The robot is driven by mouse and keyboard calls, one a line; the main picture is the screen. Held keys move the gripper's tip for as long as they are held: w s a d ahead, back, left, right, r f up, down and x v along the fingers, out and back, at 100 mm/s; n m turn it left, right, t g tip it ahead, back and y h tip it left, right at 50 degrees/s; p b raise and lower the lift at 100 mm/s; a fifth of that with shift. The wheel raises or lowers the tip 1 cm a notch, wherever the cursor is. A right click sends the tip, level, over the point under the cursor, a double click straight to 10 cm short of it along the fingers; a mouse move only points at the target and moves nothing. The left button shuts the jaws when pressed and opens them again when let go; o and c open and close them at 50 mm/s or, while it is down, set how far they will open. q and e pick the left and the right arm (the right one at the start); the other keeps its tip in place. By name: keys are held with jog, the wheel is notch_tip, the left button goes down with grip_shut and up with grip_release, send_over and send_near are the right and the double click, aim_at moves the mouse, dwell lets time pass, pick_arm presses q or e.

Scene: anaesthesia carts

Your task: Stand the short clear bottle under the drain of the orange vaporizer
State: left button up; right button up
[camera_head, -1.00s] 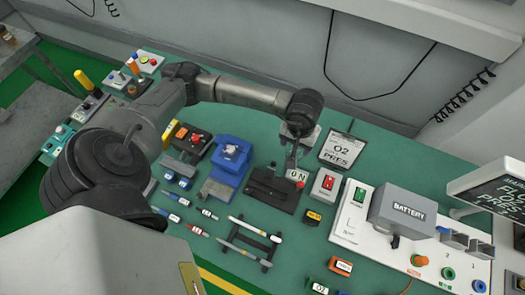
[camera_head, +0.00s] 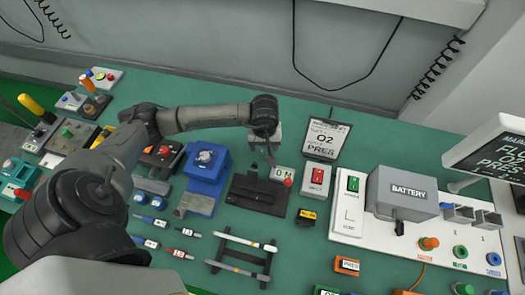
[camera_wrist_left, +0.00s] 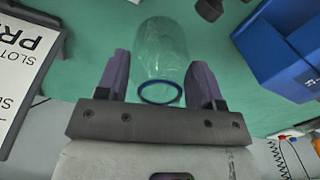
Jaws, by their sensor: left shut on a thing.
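A clear bottle with a blue ring at its near end (camera_wrist_left: 160,50) is between the fingers of my left gripper (camera_wrist_left: 160,82) in the left wrist view. The gripper is shut on it. In the head view my left gripper (camera_head: 268,155) hangs at the back of the bench, by a black stand; the bottle cannot be made out there. A dark unit with orange-red parts (camera_head: 163,150) stands left of the gripper, partly behind my arm. I cannot tell whether it is the orange vaporizer, and no drain can be made out. My right gripper is out of view.
A blue unit with a dial (camera_head: 205,165) stands between the dark unit and the black stand (camera_head: 258,193). An O2 PRES sign (camera_head: 325,138) stands right of my gripper. A rack (camera_head: 240,262) and a white panel with a battery box (camera_head: 400,192) are nearer and right.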

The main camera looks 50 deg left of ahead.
aim_at(264, 151)
pick_arm(q)
jog(key=shift+f, duration=1.95)
jog(key=shift+f, duration=0.1)
jog(key=shift+f, duration=0.1)
jog(key=o, duration=1)
jog(key=shift+c, duration=0.2)
notch_tip(264, 151, up, 11)
jog(key=shift+r, duration=0.7)
jog(key=shift+c, duration=1.2)
